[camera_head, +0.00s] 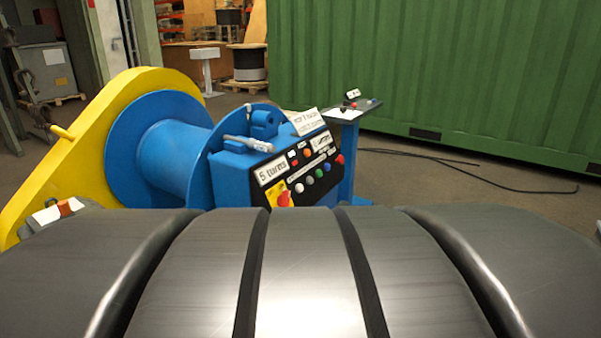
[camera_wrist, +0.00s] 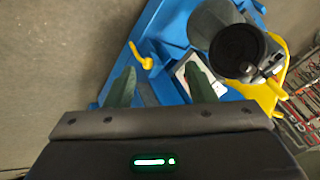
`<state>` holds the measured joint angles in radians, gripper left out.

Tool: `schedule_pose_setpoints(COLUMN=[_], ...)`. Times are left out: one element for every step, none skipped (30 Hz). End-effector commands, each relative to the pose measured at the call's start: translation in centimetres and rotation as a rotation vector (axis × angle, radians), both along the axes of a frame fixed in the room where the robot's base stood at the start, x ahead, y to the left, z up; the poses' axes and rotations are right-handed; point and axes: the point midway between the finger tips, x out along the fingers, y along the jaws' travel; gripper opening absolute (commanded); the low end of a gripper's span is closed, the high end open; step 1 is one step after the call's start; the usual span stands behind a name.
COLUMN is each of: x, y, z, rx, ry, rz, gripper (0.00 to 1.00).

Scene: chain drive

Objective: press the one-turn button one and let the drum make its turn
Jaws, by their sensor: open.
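In the head view the blue drum (camera_head: 167,155) lies between blue flanges, beside a yellow guard (camera_head: 60,150). The dark control panel (camera_head: 258,188) at its right carries a sign "5 turns" (camera_head: 272,171) and a row of coloured buttons, with a white button (camera_head: 299,188) at its near end and a red button (camera_head: 339,159) at its far end. I cannot read which one is the one-turn button. A red knob (camera_head: 284,198) sits on a yellow plate. My gripper (camera_wrist: 160,66) is open and empty in the wrist view, over floor and a blue frame (camera_wrist: 150,35). It is hidden in the head view.
A small stand (camera_head: 350,112) with a tray top is behind the panel. A green container wall (camera_head: 440,70) closes off the back right, with a black cable (camera_head: 460,163) on the floor. The wrist view shows a yellow lever (camera_wrist: 140,56) and a dark round part (camera_wrist: 238,48).

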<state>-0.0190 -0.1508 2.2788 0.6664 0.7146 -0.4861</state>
Motion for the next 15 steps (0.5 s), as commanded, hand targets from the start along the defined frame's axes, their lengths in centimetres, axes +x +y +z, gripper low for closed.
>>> schedule_pose_setpoints(x=[0.00, 0.00, 0.00, 0.00, 0.00, 0.00, 0.00, 0.00, 0.00, 0.00, 0.00, 0.00, 0.00, 0.00, 0.00], y=[0.00, 0.00, 0.00, 0.00, 0.00, 0.00, 0.00, 0.00, 0.00, 0.00, 0.00, 0.00, 0.00, 0.00, 0.00], z=[0.00, 0.00, 0.00, 0.00, 0.00, 0.00, 0.00, 0.00, 0.00, 0.00, 0.00, 0.00, 0.00, 0.00, 0.00], rx=[0.000, 0.000, 0.000, 0.000, 0.000, 0.000, 0.000, 0.000, 0.000, 0.000, 0.000, 0.000, 0.000, 0.000, 0.000], ry=[0.000, 0.000, 0.000, 0.000, 0.000, 0.000, 0.000, 0.000, 0.000, 0.000, 0.000, 0.000, 0.000, 0.000, 0.000], rz=[0.000, 0.000, 0.000, 0.000, 0.000, 0.000, 0.000, 0.000, 0.000, 0.000, 0.000, 0.000, 0.000, 0.000, 0.000], gripper=[0.40, 0.34, 0.26, 0.20, 0.14, 0.06, 0.00, 0.00, 0.00, 0.00, 0.00, 0.00, 0.00, 0.00, 0.00])
